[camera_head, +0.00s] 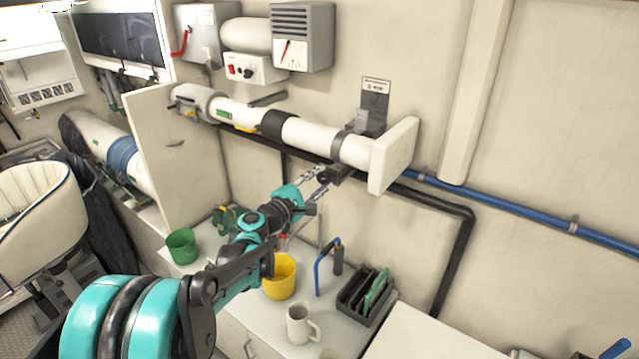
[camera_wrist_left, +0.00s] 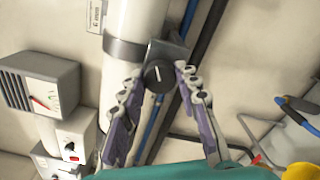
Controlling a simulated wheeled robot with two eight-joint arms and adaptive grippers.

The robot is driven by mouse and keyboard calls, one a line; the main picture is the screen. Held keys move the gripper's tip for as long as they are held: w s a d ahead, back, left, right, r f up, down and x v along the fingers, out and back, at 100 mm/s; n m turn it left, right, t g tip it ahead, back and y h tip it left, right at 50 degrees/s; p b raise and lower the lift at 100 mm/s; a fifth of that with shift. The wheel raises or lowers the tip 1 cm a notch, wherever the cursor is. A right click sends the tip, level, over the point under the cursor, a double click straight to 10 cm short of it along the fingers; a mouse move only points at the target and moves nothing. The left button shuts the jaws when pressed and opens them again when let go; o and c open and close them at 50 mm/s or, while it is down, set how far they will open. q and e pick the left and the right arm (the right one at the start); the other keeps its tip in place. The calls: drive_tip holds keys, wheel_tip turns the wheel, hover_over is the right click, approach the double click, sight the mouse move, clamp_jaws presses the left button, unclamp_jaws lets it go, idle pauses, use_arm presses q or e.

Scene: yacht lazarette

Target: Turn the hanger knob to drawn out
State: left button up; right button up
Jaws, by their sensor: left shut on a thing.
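The hanger knob (camera_wrist_left: 159,76) is a dark round knob with a pale pointer line, on a grey bracket (camera_wrist_left: 170,50) clamped to a white pipe (camera_wrist_left: 118,85). In the left wrist view its line points nearly straight up. My left gripper (camera_wrist_left: 160,70) has one finger on each side of the knob and is shut on it. In the head view the left gripper (camera_head: 324,178) reaches up to the underside of the white pipe (camera_head: 320,140), near its square end plate (camera_head: 393,155). The knob's face is hidden there. My right gripper is not in view.
Below my left arm stands a counter with a yellow bucket (camera_head: 281,278), a green cup (camera_head: 182,246), a white mug (camera_head: 300,325) and a dark rack (camera_head: 366,296). A blue pipe (camera_head: 500,202) and a black pipe (camera_head: 440,202) run along the wall. Grey boxes (camera_head: 302,38) hang above.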

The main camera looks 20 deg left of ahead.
use_arm(q)
drive_tip(key=m, duration=0.5)
drive_tip(key=shift+m+b, duration=0.4)
drive_tip(key=m, duration=0.6)
drive_tip(key=shift+f+b, duration=0.1)
drive_tip(key=shift+b, duration=0.2)
drive_tip(key=m, duration=0.6)
drive_tip(key=shift+s+m, duration=0.1)
drive_tip(key=shift+m, duration=0.2)
drive_tip(key=m, duration=0.5)
drive_tip(key=shift+b, duration=0.4)
drive_tip(key=o, duration=1.2)
drive_tip(key=shift+c, duration=0.2)
